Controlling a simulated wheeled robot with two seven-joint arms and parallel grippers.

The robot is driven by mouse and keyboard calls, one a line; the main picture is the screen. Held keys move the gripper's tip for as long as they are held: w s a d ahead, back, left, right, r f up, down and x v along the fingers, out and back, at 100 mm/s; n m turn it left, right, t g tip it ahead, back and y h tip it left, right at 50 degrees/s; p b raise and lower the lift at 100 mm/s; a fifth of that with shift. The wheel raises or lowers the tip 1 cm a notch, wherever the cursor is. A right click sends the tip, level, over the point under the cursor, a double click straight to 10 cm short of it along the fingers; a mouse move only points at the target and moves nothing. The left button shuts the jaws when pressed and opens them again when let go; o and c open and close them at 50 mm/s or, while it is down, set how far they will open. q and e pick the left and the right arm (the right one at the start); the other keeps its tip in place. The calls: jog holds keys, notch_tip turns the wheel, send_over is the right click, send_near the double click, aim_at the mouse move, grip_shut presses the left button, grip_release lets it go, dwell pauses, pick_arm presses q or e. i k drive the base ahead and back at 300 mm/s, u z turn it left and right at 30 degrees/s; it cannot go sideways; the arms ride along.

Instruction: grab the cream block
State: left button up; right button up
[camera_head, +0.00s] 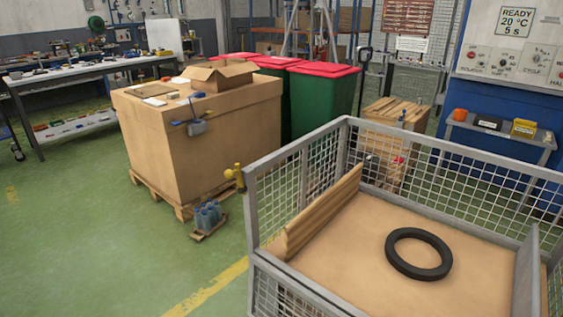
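I cannot make out a cream block for certain in the head view. Small flat items lie on top of the large cardboard box (200,143), among them a pale tan piece (148,91) and a small whitish piece (180,80); they are too small to identify. Neither of my grippers shows in this view.
A wire mesh cage (297,160) at the front right holds a black ring (419,254) on a brown base. Red-lidded green bins (320,100) stand behind the box. A bottle carrier (208,219) sits on the floor.

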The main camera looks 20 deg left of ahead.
aim_at(171, 96)
jog(key=u, duration=2.1)
jog(key=i, duration=2.3)
jog(key=u, duration=0.3)
jog(key=i, duration=2.6)
jog(key=z, duration=0.8)
